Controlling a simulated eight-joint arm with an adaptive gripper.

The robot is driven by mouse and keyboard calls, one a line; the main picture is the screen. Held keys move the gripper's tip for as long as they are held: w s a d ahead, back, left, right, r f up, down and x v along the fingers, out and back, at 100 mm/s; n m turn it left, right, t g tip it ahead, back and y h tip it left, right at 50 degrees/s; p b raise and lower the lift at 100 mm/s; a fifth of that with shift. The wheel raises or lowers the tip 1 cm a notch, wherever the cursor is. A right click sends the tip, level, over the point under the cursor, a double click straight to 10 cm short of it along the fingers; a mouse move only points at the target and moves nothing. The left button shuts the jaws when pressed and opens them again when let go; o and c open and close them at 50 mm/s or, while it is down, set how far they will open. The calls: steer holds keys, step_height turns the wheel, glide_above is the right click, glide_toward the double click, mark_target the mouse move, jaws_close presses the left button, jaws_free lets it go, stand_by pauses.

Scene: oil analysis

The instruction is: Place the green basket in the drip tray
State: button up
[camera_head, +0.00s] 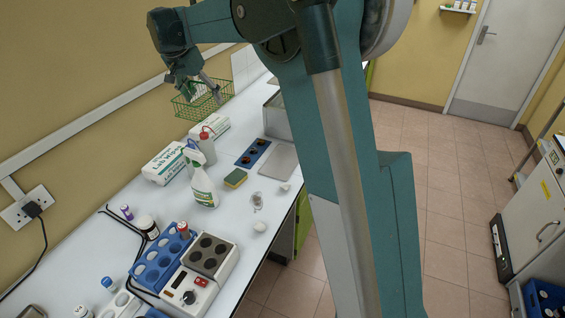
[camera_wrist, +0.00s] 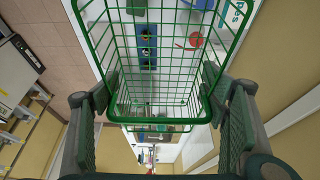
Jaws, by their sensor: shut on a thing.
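The green wire basket (camera_head: 203,100) hangs in the air above the far part of the white bench, near the yellow wall. My gripper (camera_head: 205,88) is shut on it. In the wrist view the basket's green wire frame (camera_wrist: 158,88) fills the middle, open side toward the camera, with a dark finger on each side of it. A flat grey tray (camera_head: 280,161) lies at the bench's right edge, below and to the right of the basket. I cannot tell surely whether this is the drip tray. My arm hides part of the bench behind it.
A blue rack (camera_head: 253,153) lies beside the grey tray. A blue tube rack (camera_head: 160,256) and a heater block (camera_head: 203,270) are at the front.

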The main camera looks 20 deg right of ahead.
steer(key=d, duration=3.1)
step_height(320, 180, down, 26)
steer(key=shift+a+r, duration=0.15)
steer(key=shift+a, duration=0.05)
steer(key=shift+f, duration=3.1)
steer(key=shift+f, duration=1.9)
steer(key=shift+f, duration=0.1)
